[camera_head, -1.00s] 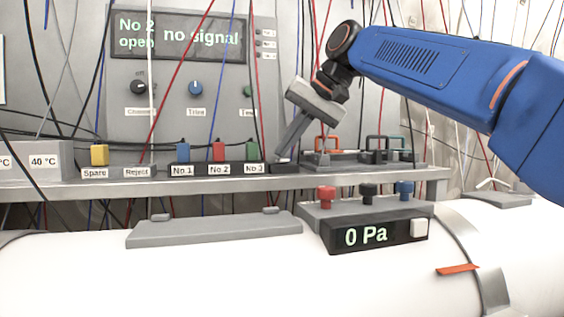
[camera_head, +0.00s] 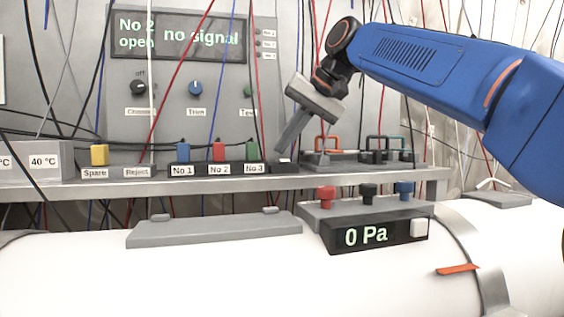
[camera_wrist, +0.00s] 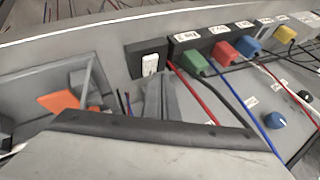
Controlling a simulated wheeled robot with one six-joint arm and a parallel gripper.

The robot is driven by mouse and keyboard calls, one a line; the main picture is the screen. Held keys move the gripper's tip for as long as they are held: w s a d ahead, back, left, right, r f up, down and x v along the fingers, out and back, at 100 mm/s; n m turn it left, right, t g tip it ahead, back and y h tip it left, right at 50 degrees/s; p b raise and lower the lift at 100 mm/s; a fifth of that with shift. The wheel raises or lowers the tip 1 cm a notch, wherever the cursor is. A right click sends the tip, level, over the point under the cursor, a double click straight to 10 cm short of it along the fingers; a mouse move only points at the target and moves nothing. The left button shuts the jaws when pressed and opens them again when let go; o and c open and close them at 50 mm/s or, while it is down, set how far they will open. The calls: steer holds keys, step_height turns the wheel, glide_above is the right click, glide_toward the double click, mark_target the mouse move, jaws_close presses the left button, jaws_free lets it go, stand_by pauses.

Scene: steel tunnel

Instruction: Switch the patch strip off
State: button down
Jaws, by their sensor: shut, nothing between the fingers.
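My gripper (camera_head: 281,150) points down at a tilt just above the switch block, shut and empty. Its fingers also show in the wrist view (camera_wrist: 157,98), close to the block and apart from the rocker there.
A grey panel (camera_head: 168,95) behind reads "No 2 open" and "no signal". Hanging wires cross the space. A tray with an orange-handled item (camera_head: 322,148) stands right of the switch. Below the shelf edge (camera_head: 240,183), a white pipe carries a 0 Pa gauge (camera_head: 372,235).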

steer(key=shift+r, duration=0.15)
steer(key=shift+w+a+r, duration=0.1)
steer(key=shift+w+r, duration=0.1)
steer(key=shift+r, duration=1)
steer(key=shift+w+r, duration=0.15)
steer(key=shift+r, duration=1)
steer(key=shift+s, duration=0.1)
